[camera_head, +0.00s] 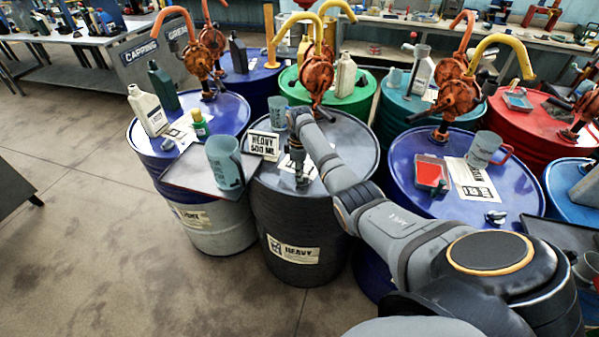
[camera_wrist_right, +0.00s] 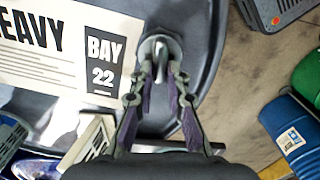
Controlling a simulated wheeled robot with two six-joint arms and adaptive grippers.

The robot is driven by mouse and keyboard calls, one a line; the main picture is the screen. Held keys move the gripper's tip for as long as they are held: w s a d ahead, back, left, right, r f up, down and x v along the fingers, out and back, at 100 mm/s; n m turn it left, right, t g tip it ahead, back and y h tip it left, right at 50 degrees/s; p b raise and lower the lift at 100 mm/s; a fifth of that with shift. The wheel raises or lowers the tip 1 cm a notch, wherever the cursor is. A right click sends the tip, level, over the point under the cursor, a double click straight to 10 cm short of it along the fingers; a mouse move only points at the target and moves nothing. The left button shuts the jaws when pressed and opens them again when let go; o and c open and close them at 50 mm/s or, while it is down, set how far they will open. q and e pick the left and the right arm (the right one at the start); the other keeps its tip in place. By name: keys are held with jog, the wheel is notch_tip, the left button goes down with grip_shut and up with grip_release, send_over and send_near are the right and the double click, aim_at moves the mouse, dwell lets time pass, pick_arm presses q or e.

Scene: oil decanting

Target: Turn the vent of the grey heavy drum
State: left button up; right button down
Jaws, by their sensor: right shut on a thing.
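The grey heavy drum (camera_head: 280,215) stands at the centre of the head view with a "HEAVY" label on its side. Its top also shows in the right wrist view (camera_wrist_right: 205,30), with a paper label reading "HEAVY" and "BAY 22". The drum's vent (camera_wrist_right: 160,48) is a small metal fitting with a raised lever near the rim. My right gripper (camera_head: 301,176) points down at the drum top. In the right wrist view its fingertips (camera_wrist_right: 160,76) are closed around the lever. In the head view the vent is hidden by the gripper. My left gripper is not in view.
A "HEAVY 500 ML" sign (camera_head: 263,144) and a blue-green jug (camera_head: 224,162) on a tray (camera_head: 205,178) stand left of the gripper. An orange hand pump (camera_head: 317,75) rises behind it. Other drums crowd both sides. Open floor (camera_head: 75,230) lies at the left.

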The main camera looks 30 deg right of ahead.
jog(key=m, duration=0.1)
jog(key=m+p, duration=0.2)
jog(key=shift+w+d+r+m, duration=0.1)
jog(key=shift+r+m, duration=0.15)
jog(key=shift+m, duration=0.05)
jog(key=m+p, duration=0.1)
jog(key=m, duration=0.2)
jog(key=m+p, duration=0.1)
jog(key=m, duration=0.1)
jog(key=shift+w+d+f+p, duration=0.1)
jog(key=shift+d+p, duration=0.15)
jog(key=shift+p, duration=0.1)
jog(key=m, duration=0.3)
jog(key=m+p, duration=0.1)
jog(key=m, duration=0.1)
jog(key=shift+d, duration=0.25)
jog(key=shift+d+m+p, duration=0.15)
jog(key=shift+m+p, duration=0.35)
jog(key=shift+m, duration=1.4)
jog(key=c, duration=1.3)
grip_release()
jog(key=shift+f, duration=0.1)
